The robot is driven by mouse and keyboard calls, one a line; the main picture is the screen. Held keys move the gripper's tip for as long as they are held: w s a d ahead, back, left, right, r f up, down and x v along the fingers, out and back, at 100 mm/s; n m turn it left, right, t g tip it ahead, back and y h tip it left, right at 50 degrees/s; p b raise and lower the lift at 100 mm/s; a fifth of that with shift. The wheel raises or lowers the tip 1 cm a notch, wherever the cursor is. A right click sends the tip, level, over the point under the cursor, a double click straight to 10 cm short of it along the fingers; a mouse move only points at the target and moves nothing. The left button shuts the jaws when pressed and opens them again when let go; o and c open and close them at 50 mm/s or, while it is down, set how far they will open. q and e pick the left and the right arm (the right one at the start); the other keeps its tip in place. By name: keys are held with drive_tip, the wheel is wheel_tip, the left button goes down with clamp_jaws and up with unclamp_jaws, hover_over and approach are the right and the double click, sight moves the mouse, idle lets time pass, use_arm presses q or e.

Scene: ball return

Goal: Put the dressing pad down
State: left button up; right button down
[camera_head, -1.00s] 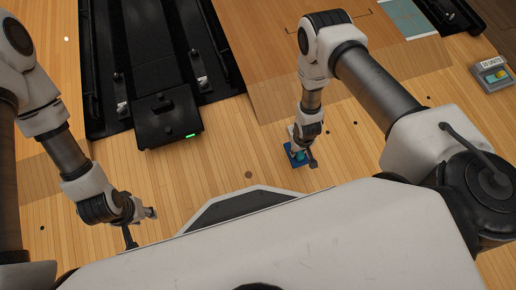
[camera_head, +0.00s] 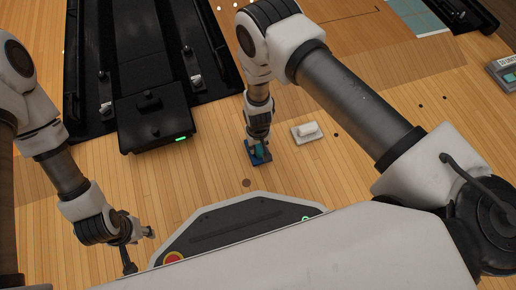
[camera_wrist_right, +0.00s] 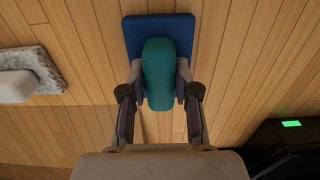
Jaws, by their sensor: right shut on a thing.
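A blue flat pad with a rounded teal grip, which I take to be the dressing pad, shows in the right wrist view (camera_wrist_right: 185,38) and in the head view (camera_head: 251,157). My right gripper (camera_wrist_right: 161,85) is shut on the teal grip, one finger on each side. In the head view my right gripper (camera_head: 259,146) is low over the wood floor, left of a white-topped grey block. I cannot tell whether the pad touches the floor. My left gripper (camera_head: 142,240) hangs at lower left with no object visible in it; its opening is unclear.
The grey block with the white top (camera_head: 308,133) lies on the floor, also in the right wrist view (camera_wrist_right: 40,68). A black machine (camera_head: 155,118) with a green light stands at left. A grey box (camera_head: 503,72) is far right.

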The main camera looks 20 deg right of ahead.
sight(258, 146)
drive_tip(key=shift+f, duration=0.15)
drive_tip(key=c, duration=0.9)
unclamp_jaws()
drive_tip(key=shift+o, duration=0.2)
drive_tip(key=shift+r, duration=0.25)
wheel_tip(258, 146, up, 12)
drive_tip(key=p, duration=1.2)
